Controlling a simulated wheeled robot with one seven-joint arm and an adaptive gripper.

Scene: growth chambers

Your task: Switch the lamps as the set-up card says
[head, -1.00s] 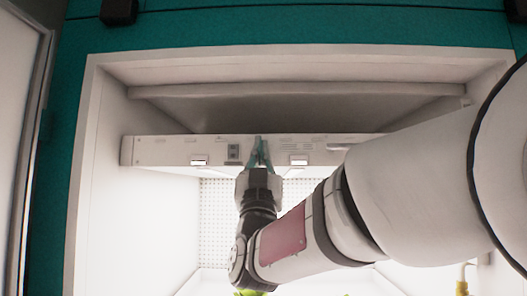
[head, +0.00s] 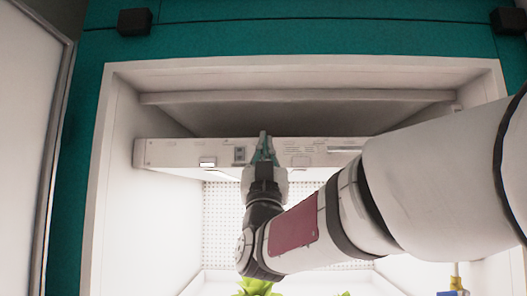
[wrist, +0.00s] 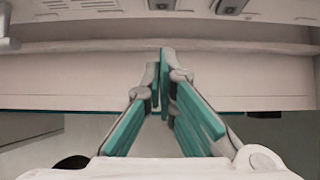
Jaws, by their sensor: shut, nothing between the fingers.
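A white lamp housing (head: 170,153) spans the chamber's upper part, with small fittings along its front. A grey switch (head: 239,155) shows just left of my gripper (head: 264,138). A pale plate (head: 207,162) sits further left, and a duller one (head: 300,160) sits to the right. My gripper is shut and empty, its teal fingers in front of the housing; I cannot tell whether they touch it. In the wrist view, two dark-framed fittings (wrist: 230,6) show at the top edge, beyond the fingertips (wrist: 165,58). Switch positions are too small to read. I see no readable set-up card.
White chamber walls (head: 130,200) stand on both sides, with a shelf edge (head: 300,97) above the housing. Green plants (head: 257,287) are below. A yellow-topped item (head: 456,278) is at lower right. My arm hides the housing's right part.

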